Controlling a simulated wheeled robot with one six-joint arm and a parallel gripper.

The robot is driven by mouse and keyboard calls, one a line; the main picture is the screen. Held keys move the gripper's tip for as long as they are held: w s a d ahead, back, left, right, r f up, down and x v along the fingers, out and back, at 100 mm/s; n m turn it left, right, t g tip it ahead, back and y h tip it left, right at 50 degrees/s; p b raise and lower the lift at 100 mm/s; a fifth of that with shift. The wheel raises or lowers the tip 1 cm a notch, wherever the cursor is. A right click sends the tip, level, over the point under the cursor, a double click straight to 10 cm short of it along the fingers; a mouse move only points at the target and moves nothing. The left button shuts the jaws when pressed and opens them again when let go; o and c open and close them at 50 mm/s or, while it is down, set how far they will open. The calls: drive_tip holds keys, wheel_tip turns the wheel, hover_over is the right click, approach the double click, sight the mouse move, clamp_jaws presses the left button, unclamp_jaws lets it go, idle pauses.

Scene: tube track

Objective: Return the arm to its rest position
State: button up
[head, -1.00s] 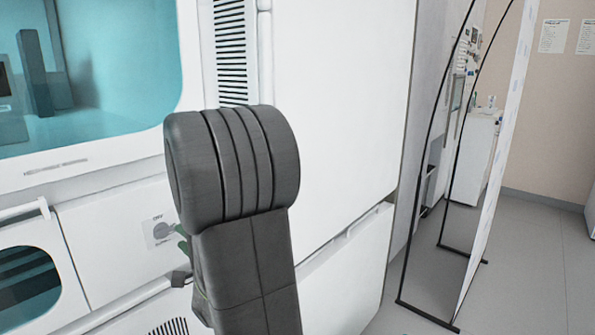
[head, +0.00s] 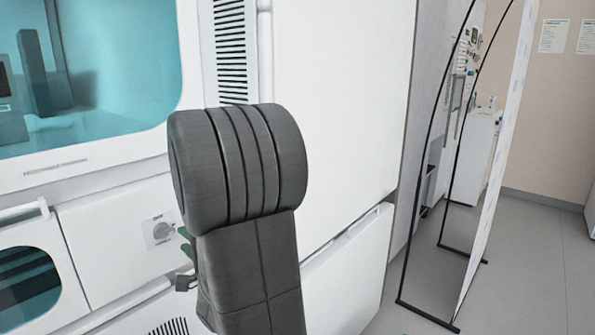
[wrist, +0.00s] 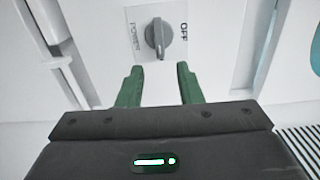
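My gripper (wrist: 159,68) shows in the wrist view as two green fingers set well apart, with nothing between them. It is open and points at a white panel. A grey rotary knob (wrist: 158,38), marked POWER and OFF, is on that panel just beyond the fingertips, and a gap seems to separate them. Only a bit of green finger (head: 185,240) shows there beside the arm, which hides most of the gripper.
A large white machine (head: 330,100) with a teal window (head: 110,70) stands close in front and to the left. Vent slats (head: 230,50) are behind my arm. A black-framed screen (head: 490,180) stands at the right. The floor (head: 540,270) beyond it is open.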

sight(173, 229)
drive_tip(key=x, duration=0.5)
drive_tip(key=shift+w+a, duration=0.15)
drive_tip(key=shift+a, duration=0.1)
drive_tip(key=shift+d+r+n, duration=0.15)
drive_tip(key=shift+r+n, duration=0.1)
drive_tip(key=shift+n, duration=0.95)
drive_tip(key=shift+r+n+b, duration=0.15)
drive_tip(key=shift+n+b, duration=0.05)
drive_tip(key=shift+n, duration=0.9)
drive_tip(key=shift+r+n+b, duration=0.15)
drive_tip(key=shift+r+n, duration=0.05)
drive_tip(key=shift+n, duration=0.9)
drive_tip(key=shift+s, duration=0.2)
